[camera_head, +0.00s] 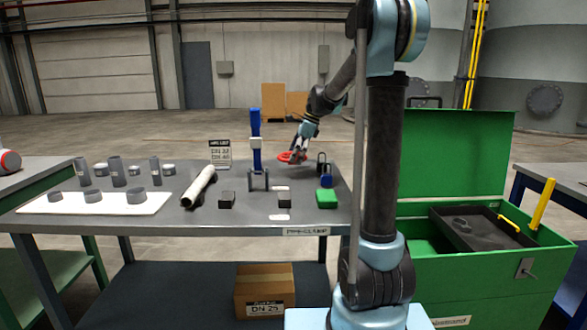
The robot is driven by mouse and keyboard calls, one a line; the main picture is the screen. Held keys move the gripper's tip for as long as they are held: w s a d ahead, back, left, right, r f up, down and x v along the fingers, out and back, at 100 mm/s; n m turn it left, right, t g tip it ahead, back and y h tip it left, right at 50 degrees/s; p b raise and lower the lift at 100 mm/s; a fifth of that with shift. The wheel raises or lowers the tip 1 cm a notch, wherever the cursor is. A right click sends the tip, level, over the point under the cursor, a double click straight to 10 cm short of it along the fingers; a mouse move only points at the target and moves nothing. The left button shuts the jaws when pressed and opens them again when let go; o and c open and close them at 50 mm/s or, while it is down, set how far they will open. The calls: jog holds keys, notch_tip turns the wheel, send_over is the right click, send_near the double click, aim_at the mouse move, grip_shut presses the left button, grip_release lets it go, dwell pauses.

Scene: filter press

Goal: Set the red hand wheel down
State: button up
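The red hand wheel (286,157) shows at the tip of my gripper (298,152), above the back part of the grey workbench (240,211). It is a small red ring, tilted slightly in the picture. My gripper reaches down from the upper right, and its fingers appear closed on the wheel's right side. The wheel seems to be a little above the bench top; whether it touches is too small to tell. The fingertips are partly hidden by the wheel.
A blue upright piece (256,140) on a stand is just left of the wheel. Dark and blue padlocks (326,176) stand to its right. A green block (326,198), dark blocks (227,200) and a pale roll (199,186) lie nearer. An open green chest (470,270) is right.

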jog(key=shift+f, duration=2)
jog(key=o, duration=0.9)
jog(key=v, duration=1.2)
jog(key=shift+r, duration=0.1)
jog(key=shift+s, duration=0.1)
